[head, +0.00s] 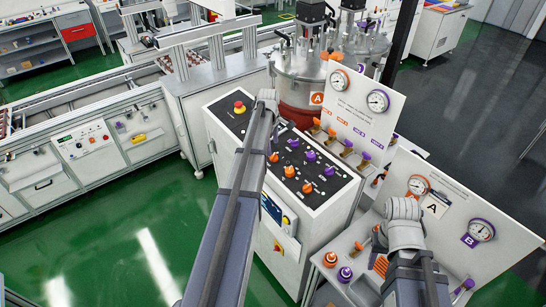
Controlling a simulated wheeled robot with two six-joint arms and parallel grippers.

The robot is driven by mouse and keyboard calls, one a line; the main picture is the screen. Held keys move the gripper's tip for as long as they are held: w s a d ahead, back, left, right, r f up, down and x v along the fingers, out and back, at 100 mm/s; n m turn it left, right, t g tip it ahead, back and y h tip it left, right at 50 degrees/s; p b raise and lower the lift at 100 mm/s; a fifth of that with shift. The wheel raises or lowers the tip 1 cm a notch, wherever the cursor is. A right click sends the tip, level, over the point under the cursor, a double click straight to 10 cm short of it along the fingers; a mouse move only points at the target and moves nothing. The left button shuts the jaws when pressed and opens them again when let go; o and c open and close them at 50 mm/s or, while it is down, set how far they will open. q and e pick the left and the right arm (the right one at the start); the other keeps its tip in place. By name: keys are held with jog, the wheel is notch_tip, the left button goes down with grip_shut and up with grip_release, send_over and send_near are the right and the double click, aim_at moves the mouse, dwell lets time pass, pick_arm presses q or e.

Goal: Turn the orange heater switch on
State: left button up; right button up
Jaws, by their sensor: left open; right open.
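A white console (225,155) with a black top panel stands in the middle of the head view. Several orange knobs, one near the front (289,171), and several purple knobs (329,170) sit on that panel. The labels are too small to read, so I cannot tell which orange control is the heater switch. My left arm crosses over the console, and its gripper end (267,96) is above the panel's far part, open with no object seen in it. My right gripper end (403,209) is in front of the lower gauge board, open; its fingers are mostly hidden.
A red emergency button (239,107) sits at the panel's far left. Steel tanks (302,80) and a gauge board (361,107) stand behind. A lower gauge board (457,211) and orange (331,259) and purple (345,274) buttons are at right. Green floor is clear at left.

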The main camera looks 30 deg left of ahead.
aim_at(273, 155)
pick_arm(q)
jog(key=f+b, duration=0.1)
jog(key=f, duration=0.1)
jog(key=f+b, duration=0.4)
jog(key=shift+w, duration=0.4)
jog(key=shift+r, duration=0.1)
jog(key=shift+c, duration=0.4)
grip_shut()
